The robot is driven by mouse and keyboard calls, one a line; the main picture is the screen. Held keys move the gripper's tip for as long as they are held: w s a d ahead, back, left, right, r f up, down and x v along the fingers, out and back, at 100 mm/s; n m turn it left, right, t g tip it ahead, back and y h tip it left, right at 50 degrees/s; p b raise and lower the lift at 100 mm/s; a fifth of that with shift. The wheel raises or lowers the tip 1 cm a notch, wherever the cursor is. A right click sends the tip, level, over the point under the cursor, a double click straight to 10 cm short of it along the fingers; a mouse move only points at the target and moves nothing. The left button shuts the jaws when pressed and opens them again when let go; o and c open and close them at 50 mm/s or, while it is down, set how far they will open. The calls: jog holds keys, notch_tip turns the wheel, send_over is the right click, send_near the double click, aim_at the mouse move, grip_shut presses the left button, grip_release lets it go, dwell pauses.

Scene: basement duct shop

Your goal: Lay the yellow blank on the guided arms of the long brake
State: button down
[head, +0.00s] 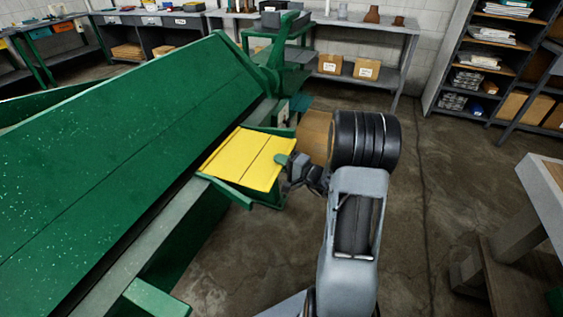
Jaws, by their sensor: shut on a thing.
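The yellow blank (246,158) is a flat sheet with a dark line across it. It lies over or just above the green support arms at the front of the long brake (120,140); I cannot tell if it touches them. One green arm (232,195) shows below its near edge. My gripper (288,172) is at the blank's right edge and shut on it. The fingertips are small and partly hidden by the blank and a green rounded part.
A green bracket (158,298) juts from the brake at the lower left. A workbench (545,185) stands at the right. Shelves (490,60) and a rear bench (385,75) with boxes line the back. The concrete floor right of my arm is open.

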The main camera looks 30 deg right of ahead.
jog(key=shift+f+b, duration=0.45)
jog(key=shift+b, duration=0.2)
jog(key=shift+s+f+b, duration=0.1)
jog(key=shift+f+b, duration=0.2)
jog(key=c, duration=1.2)
grip_release()
jog(key=shift+r, duration=0.15)
